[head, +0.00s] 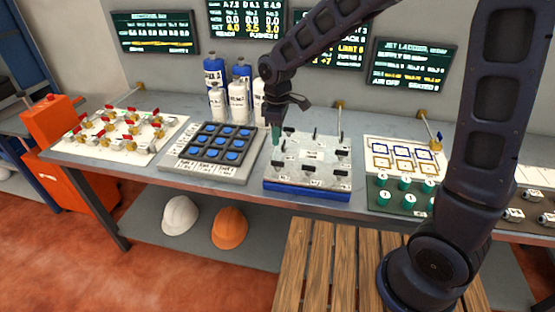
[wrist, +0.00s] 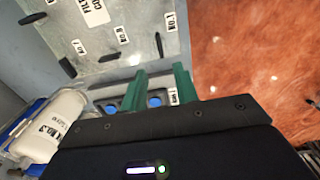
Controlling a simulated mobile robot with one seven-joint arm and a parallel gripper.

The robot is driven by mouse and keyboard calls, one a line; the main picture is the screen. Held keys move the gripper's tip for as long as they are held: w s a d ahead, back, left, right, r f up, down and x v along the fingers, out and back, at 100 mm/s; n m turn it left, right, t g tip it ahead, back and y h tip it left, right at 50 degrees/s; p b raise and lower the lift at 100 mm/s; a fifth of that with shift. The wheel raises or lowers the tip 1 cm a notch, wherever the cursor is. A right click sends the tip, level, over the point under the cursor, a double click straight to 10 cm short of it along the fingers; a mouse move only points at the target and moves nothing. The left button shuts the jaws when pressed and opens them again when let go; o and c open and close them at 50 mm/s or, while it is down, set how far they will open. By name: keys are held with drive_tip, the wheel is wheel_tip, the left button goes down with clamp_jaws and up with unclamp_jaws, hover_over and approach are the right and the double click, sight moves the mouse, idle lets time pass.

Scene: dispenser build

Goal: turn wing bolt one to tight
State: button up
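Wing bolt one (wrist: 159,45) is a thin black wing beside its "NO.1" label, near the plate's corner on the floor side in the wrist view. Its wing runs nearly up and down in that picture. In the head view it appears to be the front-left bolt (head: 279,167) on the grey cover plate (head: 311,154). My gripper (wrist: 160,68) has two green fingers set apart with nothing between them. In the head view my gripper (head: 275,134) is over the plate's left edge, apart from the bolt. Whether the bolt is tight cannot be told.
Wing bolts eight (wrist: 110,57) and seven (wrist: 68,67) stand along the same edge. A blue-button panel (head: 211,148) is left of the plate. White bottles (head: 237,104) stand behind. A panel with green knobs (head: 405,183) is to the right.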

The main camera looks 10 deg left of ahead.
sight(278, 166)
wheel_tip(278, 166, down, 10)
drive_tip(key=shift+f, duration=0.25)
idle(0.3)
clamp_jaws()
